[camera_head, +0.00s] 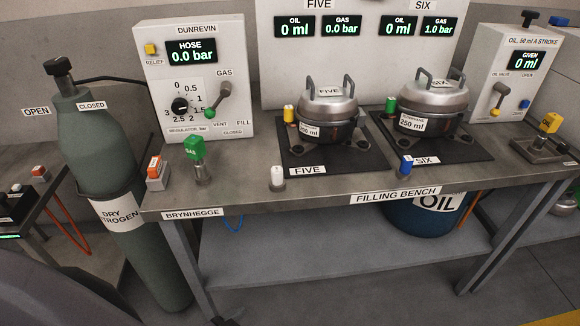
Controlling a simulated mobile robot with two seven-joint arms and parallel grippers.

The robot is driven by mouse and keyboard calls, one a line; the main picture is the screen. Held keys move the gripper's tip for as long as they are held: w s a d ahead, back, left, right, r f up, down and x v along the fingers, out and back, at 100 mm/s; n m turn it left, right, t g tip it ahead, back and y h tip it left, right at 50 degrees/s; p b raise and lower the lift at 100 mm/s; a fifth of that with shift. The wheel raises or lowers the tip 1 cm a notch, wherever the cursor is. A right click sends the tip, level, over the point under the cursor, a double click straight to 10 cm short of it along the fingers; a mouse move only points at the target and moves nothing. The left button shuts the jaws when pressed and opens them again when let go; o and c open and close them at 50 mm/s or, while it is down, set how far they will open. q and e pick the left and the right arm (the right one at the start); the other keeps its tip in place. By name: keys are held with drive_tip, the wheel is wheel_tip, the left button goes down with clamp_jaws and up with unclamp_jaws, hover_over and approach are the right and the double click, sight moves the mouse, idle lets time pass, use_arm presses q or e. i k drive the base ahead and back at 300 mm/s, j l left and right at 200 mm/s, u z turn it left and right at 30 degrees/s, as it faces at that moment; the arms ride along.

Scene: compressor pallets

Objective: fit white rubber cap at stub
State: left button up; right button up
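A small white cap-like piece (277,174) stands upright near the front edge of the filling bench (330,187), left of the FIVE label. It seems to sit on a pale base; I cannot tell if it is loose. Compressor FIVE (328,108) and compressor SIX (433,97) stand on dark mats. A yellow piece (289,113) is at the left of FIVE and a green piece (390,105) at the left of SIX. I cannot tell which part is the stub; no bare one shows clearly. Neither of my grippers is in view.
A green GAS fitting (195,148) and an orange-topped block (155,168) stand at the bench's left. A blue-topped piece (405,165) is by SIX's label. The nitrogen cylinder (108,150) stands left of the bench. The hose panel (197,80) rises behind.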

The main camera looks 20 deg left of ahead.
sight(277, 172)
drive_tip(key=i+l, duration=0.95)
drive_tip(key=l, duration=0.2)
drive_tip(key=u, duration=1.2)
